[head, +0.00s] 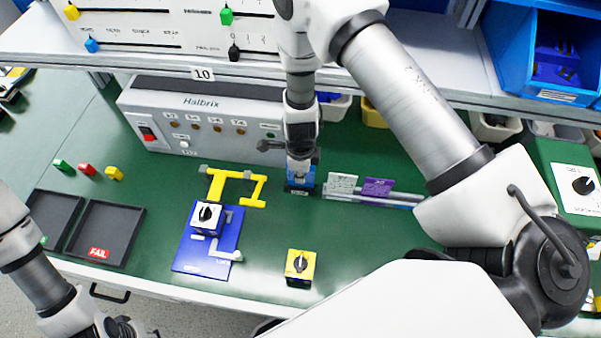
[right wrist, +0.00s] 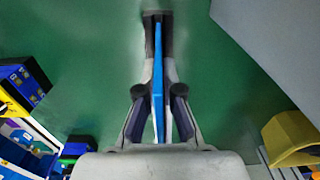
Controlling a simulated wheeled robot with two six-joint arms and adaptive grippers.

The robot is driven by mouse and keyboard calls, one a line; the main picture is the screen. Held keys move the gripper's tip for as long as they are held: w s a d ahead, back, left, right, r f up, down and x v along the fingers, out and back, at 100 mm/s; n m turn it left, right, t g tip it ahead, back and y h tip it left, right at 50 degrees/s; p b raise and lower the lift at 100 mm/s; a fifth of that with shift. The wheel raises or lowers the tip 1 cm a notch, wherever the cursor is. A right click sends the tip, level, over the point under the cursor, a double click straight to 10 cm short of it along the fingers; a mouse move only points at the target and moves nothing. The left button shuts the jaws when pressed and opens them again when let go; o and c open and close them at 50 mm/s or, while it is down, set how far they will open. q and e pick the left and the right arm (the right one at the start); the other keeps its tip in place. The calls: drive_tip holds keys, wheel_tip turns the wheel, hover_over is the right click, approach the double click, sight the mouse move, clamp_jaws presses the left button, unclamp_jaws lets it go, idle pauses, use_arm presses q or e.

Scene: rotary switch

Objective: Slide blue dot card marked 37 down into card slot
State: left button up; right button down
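My right gripper (head: 301,172) points down over the green bench, in front of the grey Halbrix box. In the right wrist view, its fingers (right wrist: 158,38) are shut on a thin blue card (right wrist: 158,85), seen edge-on. In the head view, the blue card (head: 300,181) shows at the fingertips; its marking is not readable. I cannot tell whether its lower edge touches anything. A pale slotted card rack (head: 400,203) lies just right of the gripper, holding a white card (head: 341,185) and a purple card (head: 377,187). My left gripper (head: 118,327) is at the lower left, partly visible.
The Halbrix box (head: 205,112) stands behind. A yellow bracket (head: 236,181) and a blue plate with a rotary switch (head: 206,218) lie to the left. A yellow switch block (head: 300,267) stands in front. Dark trays (head: 104,230) sit far left.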

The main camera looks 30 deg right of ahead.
drive_tip(key=shift+f+b, duration=0.85)
drive_tip(key=shift+f, duration=0.4)
drive_tip(key=c, duration=1.2)
unclamp_jaws()
drive_tip(key=shift+r, duration=0.1)
drive_tip(key=shift+c, duration=0.2)
wheel_tip(320, 180, up, 12)
wheel_tip(320, 180, up, 9)
drive_tip(key=p, duration=0.9)
drive_tip(key=shift+p, duration=0.4)
